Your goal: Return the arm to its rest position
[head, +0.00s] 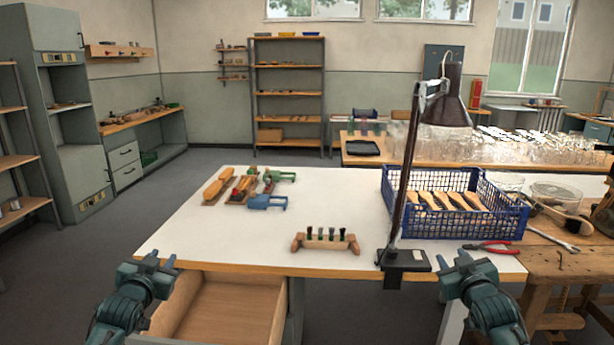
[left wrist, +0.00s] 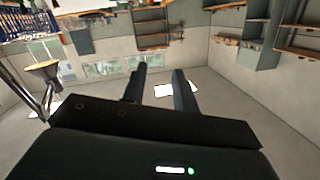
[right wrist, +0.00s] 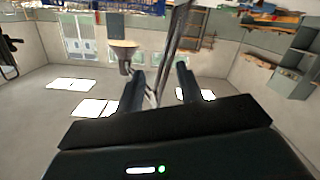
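My left gripper (head: 152,262) is at the lower left in the head view, in front of the white table's front edge and above an open wooden drawer. Its two fingers show apart with nothing between them in the left wrist view (left wrist: 160,90). My right gripper (head: 461,262) is at the lower right in the head view, near the table's front edge and apart from the lamp base. Its fingers also show apart and empty in the right wrist view (right wrist: 163,88). A wooden block (head: 322,244) with several dark and green bristle tufts stands on the white table (head: 220,243), between the grippers.
A black desk lamp (head: 404,262) stands at the table's front edge. A blue crate (head: 440,224) holds several wooden brush handles. Red pliers (head: 491,247) lie at the right. Wooden and blue tools (head: 268,201) lie further back. The table's left front is clear.

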